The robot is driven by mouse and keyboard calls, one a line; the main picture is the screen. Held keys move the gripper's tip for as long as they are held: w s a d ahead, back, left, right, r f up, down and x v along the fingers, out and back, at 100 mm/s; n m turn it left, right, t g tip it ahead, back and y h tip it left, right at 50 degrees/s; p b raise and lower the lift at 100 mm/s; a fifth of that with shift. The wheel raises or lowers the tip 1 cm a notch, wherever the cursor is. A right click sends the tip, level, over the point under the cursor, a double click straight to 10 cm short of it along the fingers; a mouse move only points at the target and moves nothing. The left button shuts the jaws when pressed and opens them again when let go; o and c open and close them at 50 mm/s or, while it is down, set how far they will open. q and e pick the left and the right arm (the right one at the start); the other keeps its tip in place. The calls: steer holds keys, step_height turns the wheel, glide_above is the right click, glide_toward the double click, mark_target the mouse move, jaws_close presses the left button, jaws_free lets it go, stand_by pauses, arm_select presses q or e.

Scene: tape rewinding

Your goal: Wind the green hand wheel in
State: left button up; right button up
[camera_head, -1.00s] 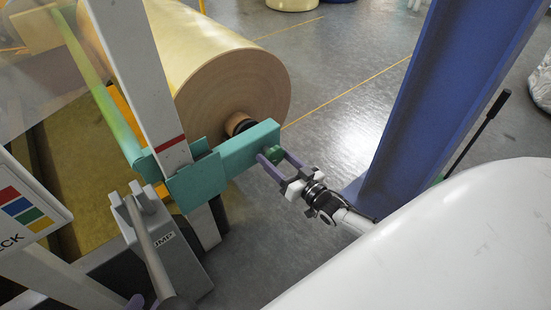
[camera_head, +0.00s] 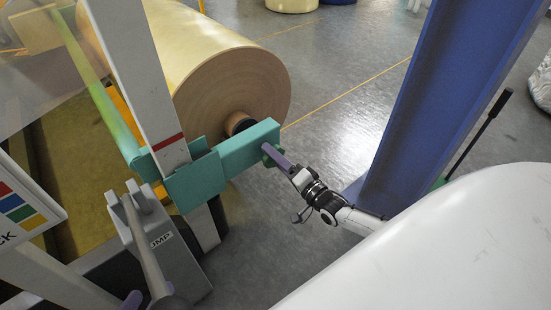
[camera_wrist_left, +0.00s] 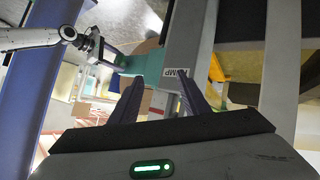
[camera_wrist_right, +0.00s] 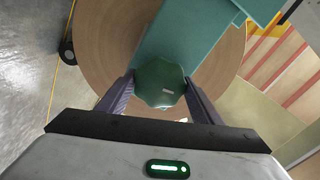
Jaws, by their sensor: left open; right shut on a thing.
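The green hand wheel (camera_wrist_right: 160,83) is a dark, lobed knob at the end of the teal arm (camera_wrist_right: 196,38), in the middle of the right wrist view. In the head view only a bit of the wheel (camera_head: 268,158) shows at the end of the teal arm (camera_head: 250,147). My right gripper (camera_head: 277,158) is shut on the wheel, with one purple finger on either side of it in the right wrist view (camera_wrist_right: 160,90). My left gripper (camera_wrist_left: 160,90) is open and empty in the left wrist view; in the head view it is largely out of sight.
A large tan roll (camera_head: 235,85) sits behind the teal arm. A pale upright post (camera_head: 140,75) and a grey lever stand (camera_head: 170,255) are at left. A blue column (camera_head: 440,100) stands right of my right gripper. Grey floor (camera_head: 330,110) is open between.

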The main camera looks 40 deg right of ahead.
steer(key=shift+m, duration=0.5)
arm_select(q)
steer(key=shift+d+r, duration=0.1)
arm_select(e)
steer(key=o, duration=1)
steer(key=shift+o, duration=0.2)
arm_select(q)
steer(key=shift+s+a+f+g+y+p, duration=0.1)
steer(key=shift+a+f+g+y+p, duration=0.25)
steer(key=shift+f+p, duration=0.5)
steer(key=shift+s+a+f+g+y+p, duration=0.15)
steer(key=shift+a+f+y+p, duration=0.3)
steer(key=shift+a+f+p, duration=0.35)
arm_select(e)
steer(key=s, duration=1)
steer(key=shift+s+d, duration=0.15)
steer(key=shift+d, duration=0.3)
